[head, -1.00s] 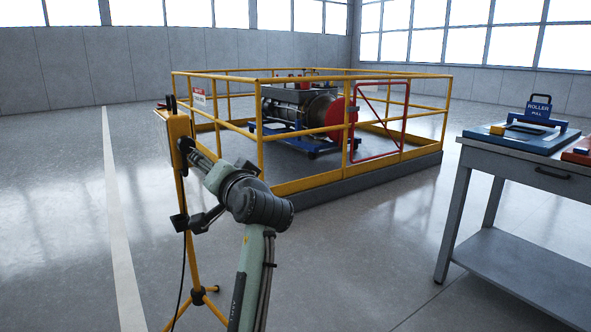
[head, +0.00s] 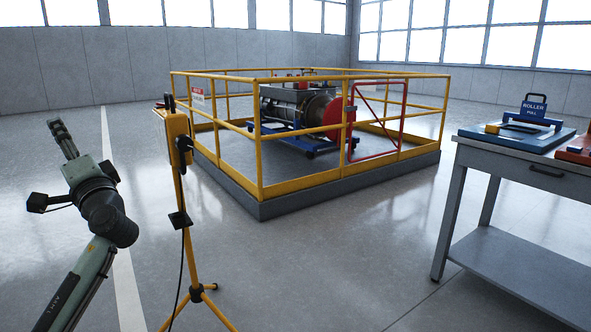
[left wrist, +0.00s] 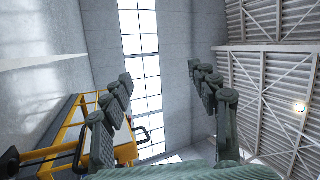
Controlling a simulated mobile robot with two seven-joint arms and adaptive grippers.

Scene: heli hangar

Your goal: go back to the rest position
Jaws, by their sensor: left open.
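My left gripper (head: 62,138) is raised at the left of the head view, pointing up. In the left wrist view its fingers (left wrist: 165,88) are spread apart with nothing between them, the wall and windows showing through the gap. It stands clear to the left of a yellow stand (head: 178,150), which carries a box with a black connector and cable on its side. My right gripper is in neither view.
A yellow railed enclosure (head: 262,150) with a red gate (head: 376,118) surrounds machinery (head: 312,108) behind the stand. A grey table (head: 470,190) at the right holds a blue tool marked ROLLER PULL (head: 535,110). The floor between them is open.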

